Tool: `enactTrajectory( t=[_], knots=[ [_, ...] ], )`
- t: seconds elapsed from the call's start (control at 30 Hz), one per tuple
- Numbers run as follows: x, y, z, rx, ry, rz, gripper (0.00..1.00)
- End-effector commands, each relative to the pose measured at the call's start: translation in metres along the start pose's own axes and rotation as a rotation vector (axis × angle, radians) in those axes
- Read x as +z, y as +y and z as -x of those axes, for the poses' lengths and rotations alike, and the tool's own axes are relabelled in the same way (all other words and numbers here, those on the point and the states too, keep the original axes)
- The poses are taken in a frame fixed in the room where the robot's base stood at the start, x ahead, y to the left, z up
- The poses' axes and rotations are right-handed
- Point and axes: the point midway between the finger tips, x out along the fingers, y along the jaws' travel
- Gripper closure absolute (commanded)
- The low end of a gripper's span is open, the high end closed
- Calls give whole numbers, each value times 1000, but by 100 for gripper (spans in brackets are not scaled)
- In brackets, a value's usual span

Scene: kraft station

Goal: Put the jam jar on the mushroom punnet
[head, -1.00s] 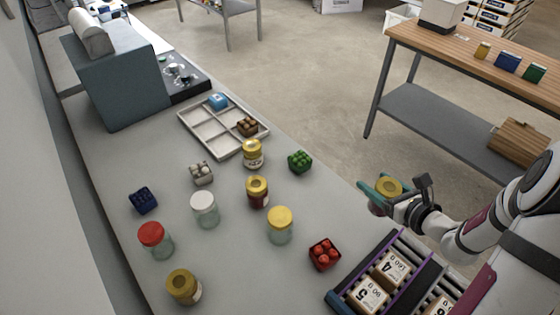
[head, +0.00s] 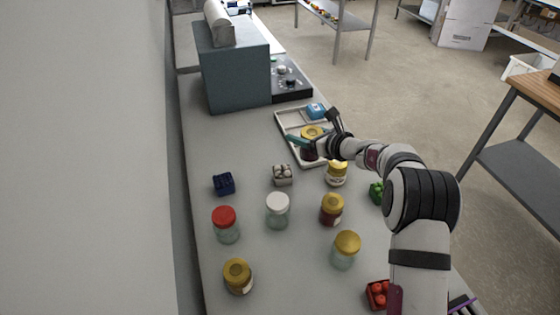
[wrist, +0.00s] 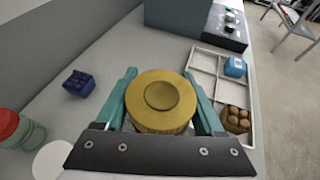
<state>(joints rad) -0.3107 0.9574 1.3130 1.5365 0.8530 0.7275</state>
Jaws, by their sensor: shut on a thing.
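My gripper (head: 306,143) is shut on a jam jar (head: 310,153) with a gold lid and dark red contents. In the wrist view, the jar's lid (wrist: 158,98) fills the space between the teal fingers. The jar looks upright, and in the head view it overlaps the tray at the far end of the counter. The mushroom punnet (head: 282,176), small with pale round tops, stands on the counter nearer the camera, left of the gripper. Its top looks clear. I cannot make it out in the wrist view.
The white divided tray (head: 283,121) holds a blue item (head: 316,110) and a brown-filled punnet (wrist: 236,119). Near the mushroom punnet stand a blue punnet (head: 223,184), a white-lidded jar (head: 277,212), a red-lidded jar (head: 226,225) and several gold-lidded jars. A grey box (head: 235,75) stands behind.

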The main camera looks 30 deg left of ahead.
Motion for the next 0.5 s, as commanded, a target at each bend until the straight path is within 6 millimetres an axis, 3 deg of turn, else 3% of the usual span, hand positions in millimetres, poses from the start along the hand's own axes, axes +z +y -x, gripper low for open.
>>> enactTrajectory(
  t=[0.1, 0.2, 0.37, 0.5],
  knots=[
    [-9, 22, -38, 4, 0, 2, 100],
    [-15, 35, -63, 3, 0, 2, 100],
    [-20, 43, -81, -1, 0, 1, 100],
    [-41, 44, -90, -1, 1, -2, 100]
  ],
)
